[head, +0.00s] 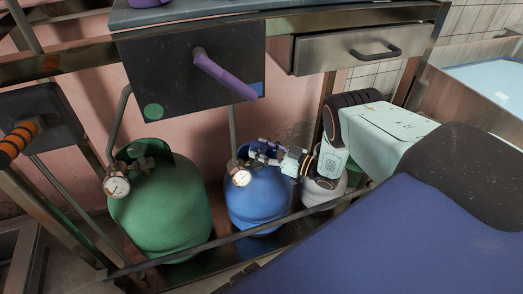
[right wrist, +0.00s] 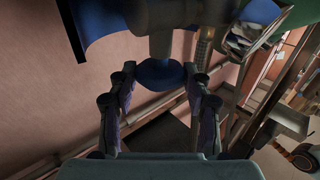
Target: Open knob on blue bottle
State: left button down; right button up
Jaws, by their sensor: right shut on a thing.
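The blue bottle (head: 259,200) stands on the low rack between a green bottle and a whitish one, with a round gauge (head: 241,178) at its top. My right gripper (head: 266,152) is at the valve on top of it, coming in from the right. In the right wrist view, the round blue knob (right wrist: 160,74) sits between the fingertips of my right gripper (right wrist: 159,82), below a grey valve body (right wrist: 162,18). The gripper is shut on the knob. Part of the blue bottle (right wrist: 98,22) shows at the upper left there. My left gripper is not in view.
The green bottle (head: 163,208) with its gauge (head: 117,187) stands on the left. The whitish bottle (head: 322,192) is partly behind my right arm. A metal rail (head: 240,236) runs in front of the bottles. A black box with a purple handle (head: 222,72) and a drawer (head: 345,47) hang above.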

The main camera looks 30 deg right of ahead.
jog(key=shift+d+n+g+y, duration=0.1)
jog(key=shift+n+g+y, duration=0.8)
jog(key=shift+y, duration=0.4)
jog(key=shift+w+n+g+y, duration=0.1)
jog(key=shift+n+g+y, duration=0.3)
jog(key=shift+n+y, duration=0.2)
jog(key=o, duration=1.1)
jog(key=shift+d, duration=0.1)
jog(key=v, duration=1.2)
